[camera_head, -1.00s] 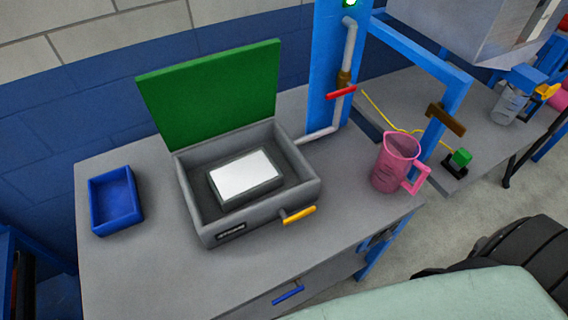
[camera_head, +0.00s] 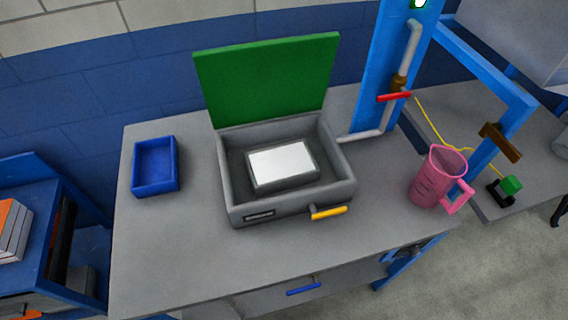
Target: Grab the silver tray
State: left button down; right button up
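A silver-white rectangular tray or slab (camera_head: 281,161) lies in the middle of an open grey box (camera_head: 236,210) on the grey table. It appears to sit on a dark grey block inside the box. The box's green lid (camera_head: 268,80) stands open at the back, and a yellow handle (camera_head: 328,212) sticks out at its front right. Neither of my grippers shows in this view.
A blue open bin (camera_head: 155,187) stands left of the box. A pink jug (camera_head: 436,180) stands at the table's right. A blue post with a pipe and red valve handle (camera_head: 394,97) rises behind. The table's front left (camera_head: 165,265) is clear.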

aim_at(271, 169)
jog(key=k+j+z, duration=0.1)
jog(key=k+z, duration=0.2)
jog(key=k, duration=0.45)
jog(key=k+l+z, duration=0.1)
jog(key=k+z, duration=0.25)
jog(key=k, duration=0.35)
